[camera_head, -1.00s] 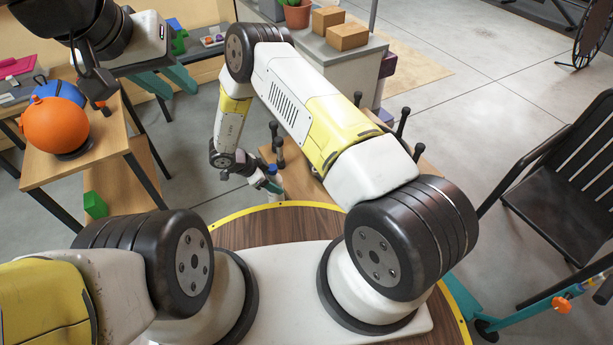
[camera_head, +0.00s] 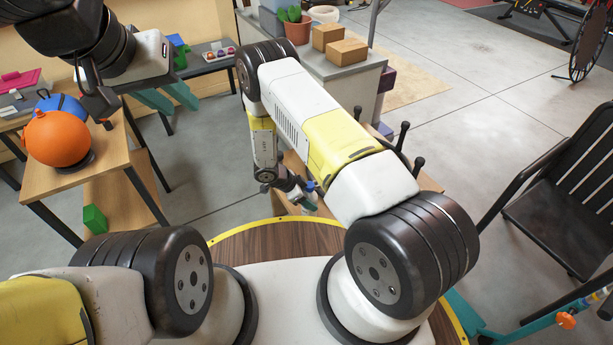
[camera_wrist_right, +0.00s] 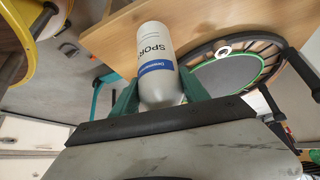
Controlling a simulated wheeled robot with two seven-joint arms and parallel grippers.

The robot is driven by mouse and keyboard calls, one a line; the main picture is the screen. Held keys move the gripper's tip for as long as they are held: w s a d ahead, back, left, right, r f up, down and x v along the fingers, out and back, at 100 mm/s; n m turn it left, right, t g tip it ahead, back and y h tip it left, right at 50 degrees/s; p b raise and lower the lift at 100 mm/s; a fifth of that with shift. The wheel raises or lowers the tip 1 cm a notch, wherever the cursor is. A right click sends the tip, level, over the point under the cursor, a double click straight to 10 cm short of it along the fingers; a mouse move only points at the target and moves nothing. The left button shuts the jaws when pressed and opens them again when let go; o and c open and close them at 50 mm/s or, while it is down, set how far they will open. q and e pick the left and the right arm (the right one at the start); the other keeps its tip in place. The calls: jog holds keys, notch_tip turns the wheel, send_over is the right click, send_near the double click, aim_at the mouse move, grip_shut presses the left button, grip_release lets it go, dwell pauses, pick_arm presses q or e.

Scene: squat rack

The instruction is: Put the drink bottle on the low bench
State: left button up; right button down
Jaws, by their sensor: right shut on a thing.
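The drink bottle (camera_wrist_right: 157,60) is a light grey cylinder with a blue band and the letters "SPOR". In the right wrist view it sits between the teal fingers of my right gripper (camera_wrist_right: 160,98), which is shut on it. In the head view the right gripper (camera_head: 304,197) hangs low beyond my base, and the bottle is hard to make out there. A wooden surface (camera_wrist_right: 118,40) lies behind the bottle in the wrist view; I cannot tell whether it is the low bench or whether the bottle touches it. My left gripper (camera_head: 166,97) is open and empty at upper left.
A grey cabinet (camera_head: 345,75) bears boxes and a plant. A black chair (camera_head: 560,215) stands right. Floor between is open.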

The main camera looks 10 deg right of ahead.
jog(key=shift+w+d, duration=0.1)
jog(key=shift+d, duration=0.25)
jog(key=shift+d+f, duration=0.2)
jog(key=shift+f, duration=0.7)
jog(key=shift+d+f, duration=0.15)
jog(key=shift+f, duration=0.75)
jog(key=c, duration=0.6)
grip_release()
jog(key=shift+f, duration=0.15)
jog(key=shift+o, duration=0.2)
